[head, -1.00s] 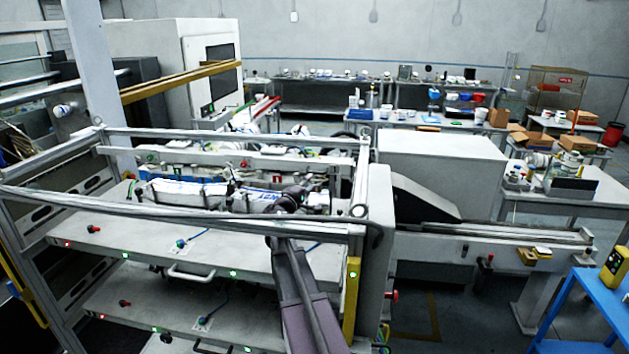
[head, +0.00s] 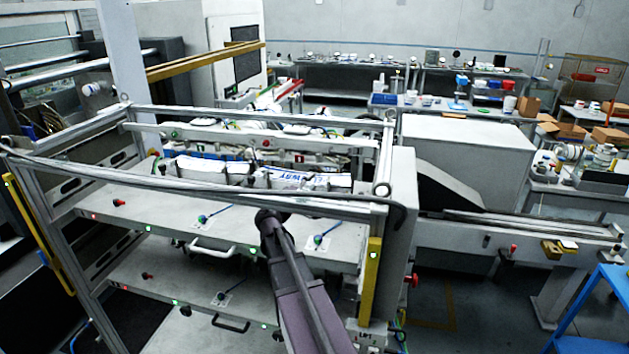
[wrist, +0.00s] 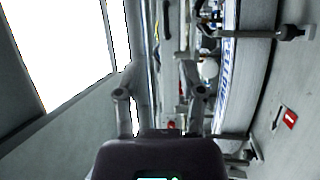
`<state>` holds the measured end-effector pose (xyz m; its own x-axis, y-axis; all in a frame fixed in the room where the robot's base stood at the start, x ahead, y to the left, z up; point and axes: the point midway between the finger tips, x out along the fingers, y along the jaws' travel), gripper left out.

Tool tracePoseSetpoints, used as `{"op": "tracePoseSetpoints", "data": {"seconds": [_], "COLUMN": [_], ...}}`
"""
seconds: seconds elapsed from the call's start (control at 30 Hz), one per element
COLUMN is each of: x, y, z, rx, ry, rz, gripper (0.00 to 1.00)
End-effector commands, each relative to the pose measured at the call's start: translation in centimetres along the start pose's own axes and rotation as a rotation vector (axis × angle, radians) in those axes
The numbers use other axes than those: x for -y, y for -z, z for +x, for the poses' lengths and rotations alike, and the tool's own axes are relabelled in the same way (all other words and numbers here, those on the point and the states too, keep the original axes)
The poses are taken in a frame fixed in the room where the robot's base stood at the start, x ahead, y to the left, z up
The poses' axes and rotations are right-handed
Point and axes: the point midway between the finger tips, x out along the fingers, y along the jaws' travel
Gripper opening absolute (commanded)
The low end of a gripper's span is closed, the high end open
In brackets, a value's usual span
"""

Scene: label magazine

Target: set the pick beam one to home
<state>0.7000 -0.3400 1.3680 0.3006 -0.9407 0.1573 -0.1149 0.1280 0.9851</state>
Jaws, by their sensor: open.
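The label magazine's open metal frame (head: 262,112) stands in front of me, with a long white band with blue lettering (head: 300,177) inside it. The band also runs vertically in the wrist view (wrist: 228,85). A red tag marked 1 (wrist: 291,118) sits at the right of the wrist view, beside a dark arrow mark. I cannot tell for certain which part is pick beam one. My gripper (wrist: 161,98) is open, its two fingers apart with nothing held between them; a rail and a small red part show behind them. In the head view my arm rises to the front bar and the fingers are not distinguishable.
The frame's bars and a dark cable cross in front of the magazine. Below are pale shelves with handles (head: 212,250) and blue-levered fittings (head: 325,240). A yellow strip (head: 370,290) is right of my arm. Open floor (head: 440,300) lies farther right.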

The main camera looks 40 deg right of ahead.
Motion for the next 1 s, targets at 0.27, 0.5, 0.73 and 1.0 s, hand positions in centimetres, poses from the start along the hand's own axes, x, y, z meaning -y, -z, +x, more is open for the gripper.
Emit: {"op": "tracePoseSetpoints", "data": {"seconds": [0.27,0.5,0.73,1.0], "x": [-0.2,-0.3,-0.3,-0.3], "y": [-0.4,-0.4,-0.4,-0.4], "z": [-1.3,-1.5,-1.5,-1.5], "rx": [0.001,0.001,0.001,0.001], "ry": [0.000,0.000,0.000,0.000], "rz": [0.000,0.000,0.000,0.000], "gripper": [0.51,0.51,0.51,0.51]}}
